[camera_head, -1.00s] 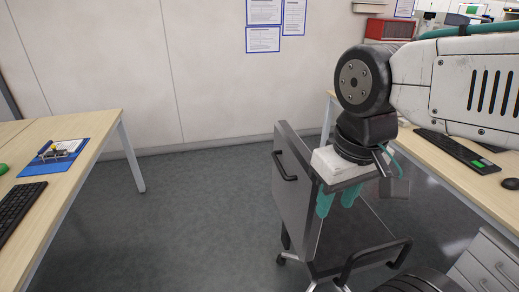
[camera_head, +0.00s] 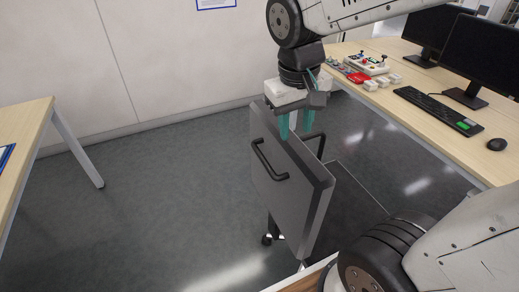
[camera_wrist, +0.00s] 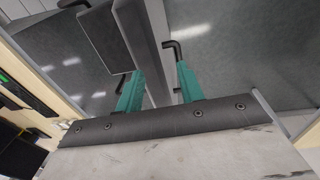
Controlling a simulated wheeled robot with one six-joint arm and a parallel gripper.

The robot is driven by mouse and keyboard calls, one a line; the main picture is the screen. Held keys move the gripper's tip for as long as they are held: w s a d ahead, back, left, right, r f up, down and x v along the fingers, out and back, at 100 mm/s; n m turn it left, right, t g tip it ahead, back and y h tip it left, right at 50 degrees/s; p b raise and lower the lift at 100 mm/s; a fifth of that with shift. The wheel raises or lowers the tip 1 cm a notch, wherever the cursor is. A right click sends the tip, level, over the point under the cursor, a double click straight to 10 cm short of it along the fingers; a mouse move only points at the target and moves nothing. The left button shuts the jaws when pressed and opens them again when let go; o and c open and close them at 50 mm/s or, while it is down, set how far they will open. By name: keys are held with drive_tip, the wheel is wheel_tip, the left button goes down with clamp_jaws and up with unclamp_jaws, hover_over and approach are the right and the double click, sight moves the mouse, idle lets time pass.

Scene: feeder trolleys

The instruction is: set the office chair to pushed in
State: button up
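The dark grey office chair (camera_head: 290,190) stands on the floor left of the right-hand desk (camera_head: 455,150), its back to the left and its seat toward that desk. A black handle (camera_head: 266,160) is on the outer face of the backrest. My gripper (camera_head: 295,128) points down at the backrest's top edge, its two teal fingers apart. In the wrist view the backrest (camera_wrist: 150,50) runs between the fingers (camera_wrist: 158,82), close to the left one, with a gap to the right one. I cannot tell whether either touches. The chair's lower right is hidden by my arm.
The right-hand desk carries a keyboard (camera_head: 438,110), a mouse (camera_head: 496,144), monitors (camera_head: 430,35) and small parts. Another desk (camera_head: 22,130) stands at the left edge. The floor (camera_head: 150,205) between the left desk and the chair is clear. A wall (camera_head: 150,55) stands behind.

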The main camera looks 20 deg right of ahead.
drive_tip(key=h, duration=0.1)
approach(261, 155)
drive_tip(key=shift+g, duration=0.3)
drive_tip(key=f, duration=0.2)
drive_tip(key=d+f, duration=0.1)
drive_tip(key=f, duration=0.5)
drive_tip(key=shift+w+d+f, duration=0.1)
drive_tip(key=shift+w+d, duration=0.05)
clamp_jaws()
